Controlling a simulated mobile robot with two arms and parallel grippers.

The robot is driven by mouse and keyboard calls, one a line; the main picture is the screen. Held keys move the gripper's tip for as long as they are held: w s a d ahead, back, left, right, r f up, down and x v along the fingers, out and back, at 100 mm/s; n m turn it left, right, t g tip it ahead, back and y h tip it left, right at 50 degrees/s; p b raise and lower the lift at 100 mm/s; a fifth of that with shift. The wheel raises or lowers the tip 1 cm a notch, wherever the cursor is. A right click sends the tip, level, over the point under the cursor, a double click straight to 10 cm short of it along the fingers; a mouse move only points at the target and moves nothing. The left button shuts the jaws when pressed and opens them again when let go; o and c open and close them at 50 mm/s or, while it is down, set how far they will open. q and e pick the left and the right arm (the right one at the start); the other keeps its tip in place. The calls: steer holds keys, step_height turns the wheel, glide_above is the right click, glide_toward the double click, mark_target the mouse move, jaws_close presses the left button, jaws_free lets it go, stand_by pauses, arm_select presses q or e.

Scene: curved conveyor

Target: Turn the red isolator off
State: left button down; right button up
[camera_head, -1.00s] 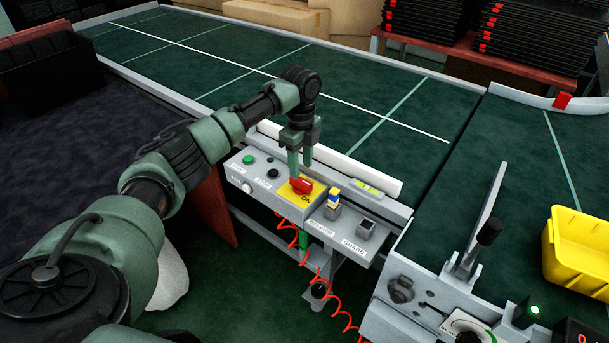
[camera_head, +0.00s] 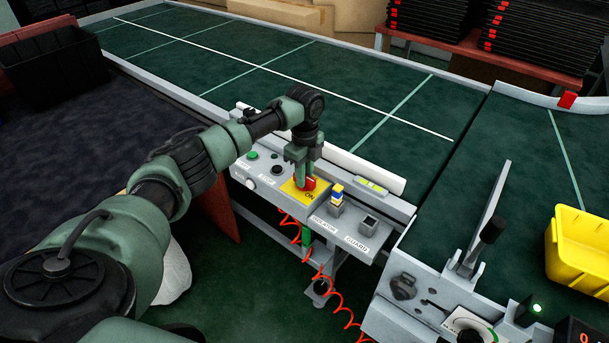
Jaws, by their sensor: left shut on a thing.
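The red isolator (camera_head: 310,183) is a small red knob on a yellow plate (camera_head: 292,192) marked "ON", set in the grey control panel (camera_head: 330,228) beside the conveyor. My left gripper (camera_head: 305,183) points down onto the knob and is shut on it. The fingers hide part of the knob, so its exact angle is hard to tell. The word "ON" shows at the plate's right side. My right gripper is not in view.
Left of the isolator on the panel are a green button (camera_head: 252,156) and a black button (camera_head: 277,170). To its right stand a blue-yellow-white piece (camera_head: 337,195) and the guard socket (camera_head: 369,224). A red coiled cord (camera_head: 325,278) hangs below. A yellow bin (camera_head: 582,250) is far right.

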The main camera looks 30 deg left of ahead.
arm_select(q)
steer(key=shift+r+n+p, duration=0.15)
steer(key=shift+n+p, duration=0.25)
steer(key=shift+p, duration=0.35)
steer(key=n+p, duration=0.4)
steer(key=shift+d+p, duration=0.1)
steer(key=shift+p, duration=0.2)
steer(key=n+p, duration=0.2)
steer(key=shift+n, duration=0.4)
steer(key=n+p, duration=0.3)
steer(key=n, duration=0.2)
steer(key=n+p, duration=0.2)
steer(key=n, duration=0.3)
steer(key=shift+n, duration=0.3)
steer(key=c, duration=1.3)
jaws_free()
